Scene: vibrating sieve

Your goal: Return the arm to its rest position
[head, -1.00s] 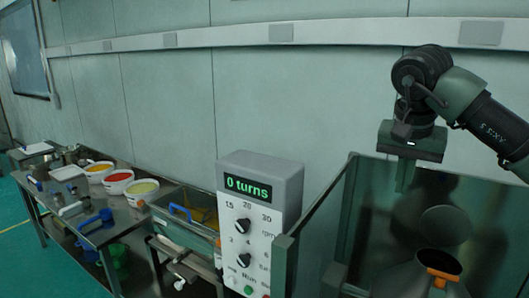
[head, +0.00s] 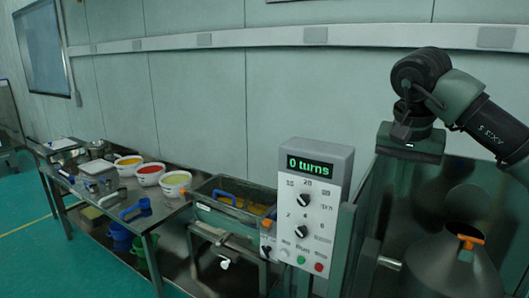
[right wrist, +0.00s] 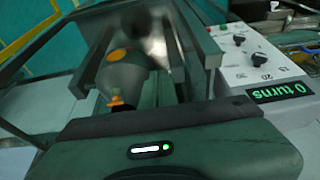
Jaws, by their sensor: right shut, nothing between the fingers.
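My right arm comes in from the right in the head view, raised in front of the wall. My right gripper (head: 398,174) points down, shut and empty, above the dark metal enclosure. In the right wrist view the gripper's dark housing (right wrist: 180,145) fills the lower part, and its fingers are hidden there. My left arm and gripper are not in view.
A control box (head: 318,200) reading "0 turns" stands left of the enclosure. A grey funnel-shaped vessel (head: 440,272) with orange clips sits below my right gripper. Left is a steel table with white bowls (head: 150,175), blue-handled scoops and a tray (head: 228,215).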

